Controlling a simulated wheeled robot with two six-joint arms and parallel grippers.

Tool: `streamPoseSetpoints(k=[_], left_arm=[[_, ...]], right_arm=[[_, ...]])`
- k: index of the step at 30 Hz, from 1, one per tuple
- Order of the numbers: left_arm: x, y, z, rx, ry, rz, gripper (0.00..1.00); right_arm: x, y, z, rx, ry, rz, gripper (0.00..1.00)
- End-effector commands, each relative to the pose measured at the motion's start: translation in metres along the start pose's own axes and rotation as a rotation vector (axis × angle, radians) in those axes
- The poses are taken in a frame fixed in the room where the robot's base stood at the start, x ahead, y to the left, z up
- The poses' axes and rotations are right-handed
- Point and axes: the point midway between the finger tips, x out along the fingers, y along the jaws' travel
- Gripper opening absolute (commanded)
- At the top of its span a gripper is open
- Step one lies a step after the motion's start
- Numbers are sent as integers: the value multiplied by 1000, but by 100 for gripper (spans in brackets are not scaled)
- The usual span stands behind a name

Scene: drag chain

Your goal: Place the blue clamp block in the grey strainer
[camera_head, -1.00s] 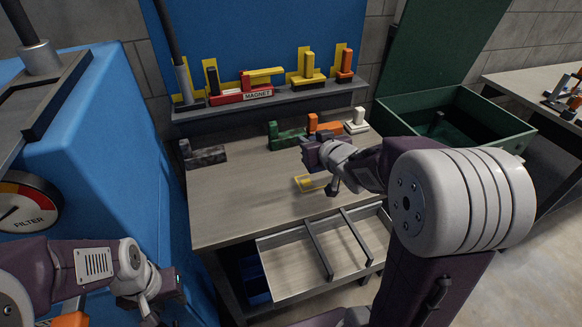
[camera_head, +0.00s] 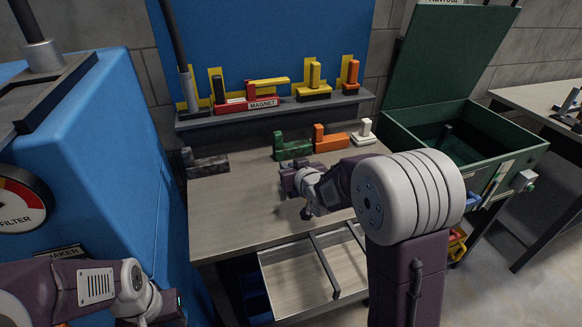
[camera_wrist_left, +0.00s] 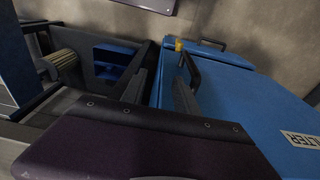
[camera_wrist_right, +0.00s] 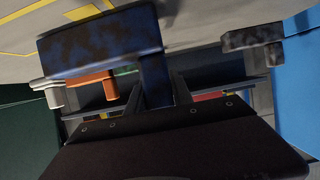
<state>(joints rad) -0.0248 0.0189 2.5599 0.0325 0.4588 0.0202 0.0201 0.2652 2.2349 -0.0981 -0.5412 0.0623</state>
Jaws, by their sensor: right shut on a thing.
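The blue clamp block (camera_wrist_right: 100,48) is L-shaped, with dark stains. In the right wrist view its short leg stands between the fingers of my right gripper (camera_wrist_right: 156,88), which is shut on it. In the head view my right gripper (camera_head: 290,180) is over the middle of the table, and its arm hides the block. My left gripper (camera_head: 165,308) is low at the left by the blue machine. In the left wrist view its fingers (camera_wrist_left: 157,92) are apart with nothing between them. I cannot make out a grey strainer for certain.
The table (camera_head: 235,215) carries a dark block (camera_head: 205,163), a green block (camera_head: 292,146), an orange block (camera_head: 330,142) and a white block (camera_head: 364,132) along its back. An open drawer (camera_head: 300,285) juts out in front. A green open box (camera_head: 470,140) stands right, the blue machine (camera_head: 110,130) left.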

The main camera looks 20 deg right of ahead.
Motion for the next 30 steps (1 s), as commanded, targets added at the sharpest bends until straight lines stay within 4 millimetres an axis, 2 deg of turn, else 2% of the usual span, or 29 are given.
streamPoseSetpoints(k=[3, 4, 6, 18, 23, 30], left_arm=[[5, 0, 1, 0, 0, 0, 36], [4, 0, 0, 0, 0, 0, 36], [4, 0, 0, 0, 0, 0, 36], [-2, 0, 0, 0, 0, 0, 36], [-4, 0, 0, 0, 0, 0, 36], [-13, 0, -1, 0, 0, 0, 36]], right_arm=[[2, 0, 4, 0, 2, 0, 0], [2, 0, 4, 0, 0, 0, 33], [1, 0, 3, 0, -1, 0, 49], [-4, 0, -2, 0, 0, 0, 49], [-35, 0, -3, 1, 2, 1, 49], [-95, 0, -4, 1, 3, 1, 49]])
